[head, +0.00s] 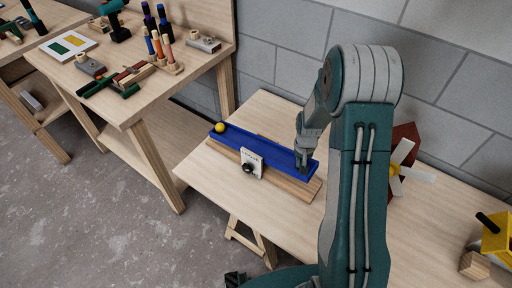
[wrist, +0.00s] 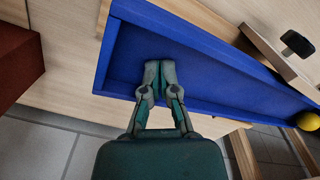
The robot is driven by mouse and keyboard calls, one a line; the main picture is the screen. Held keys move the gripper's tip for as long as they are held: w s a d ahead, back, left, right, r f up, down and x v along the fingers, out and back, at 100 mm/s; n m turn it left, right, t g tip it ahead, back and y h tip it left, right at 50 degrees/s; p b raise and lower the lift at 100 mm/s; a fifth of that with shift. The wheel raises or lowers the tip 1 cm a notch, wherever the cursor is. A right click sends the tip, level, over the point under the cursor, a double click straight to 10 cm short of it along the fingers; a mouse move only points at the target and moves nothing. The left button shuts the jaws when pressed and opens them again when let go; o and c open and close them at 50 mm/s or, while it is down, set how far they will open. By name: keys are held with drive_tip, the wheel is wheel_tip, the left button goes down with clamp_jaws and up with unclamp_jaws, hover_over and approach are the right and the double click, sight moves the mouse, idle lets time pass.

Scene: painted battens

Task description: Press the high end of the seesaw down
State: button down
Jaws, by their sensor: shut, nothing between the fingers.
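The seesaw is a blue trough (head: 255,148) on a wooden base (head: 290,186), with a white plate and black knob (head: 249,166) at its middle. A yellow ball (head: 219,128) sits at the trough's left end. That end looks close to the base; the right end seems a little higher, but the tilt is hard to judge. My gripper (head: 302,166) is shut and empty, pointing down at the right end. In the wrist view my fingertips (wrist: 160,66) are inside the trough (wrist: 200,60) near its end wall. I cannot tell whether they touch its floor. The ball (wrist: 308,121) shows at the far end.
A dark red block with a white-bladed fan (head: 398,170) stands right of my arm. A yellow object (head: 496,238) and a wooden block (head: 474,265) are at the right edge. Another bench with tools (head: 130,75) is at the left. The bench front left of the seesaw is clear.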

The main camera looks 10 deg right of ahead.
drive_tip(key=shift+f, duration=2.5)
idle(0.4)
drive_tip(key=shift+r, duration=0.15)
drive_tip(key=shift+r, duration=5.9)
drive_tip(key=shift+r, duration=0.3)
drive_tip(key=s+a+r+t, duration=0.2)
drive_tip(key=s+a+r, duration=0.1)
drive_tip(key=r, duration=0.7)
drive_tip(key=s+a+r+n+t, duration=0.1)
drive_tip(key=s+a+r, duration=0.2)
drive_tip(key=s+r, duration=0.4)
drive_tip(key=s+a+r+n+t, duration=0.2)
drive_tip(key=s+r, duration=0.6)
drive_tip(key=s, duration=0.4)
drive_tip(key=shift+a+t, duration=0.3)
drive_tip(key=shift+a, duration=0.5)
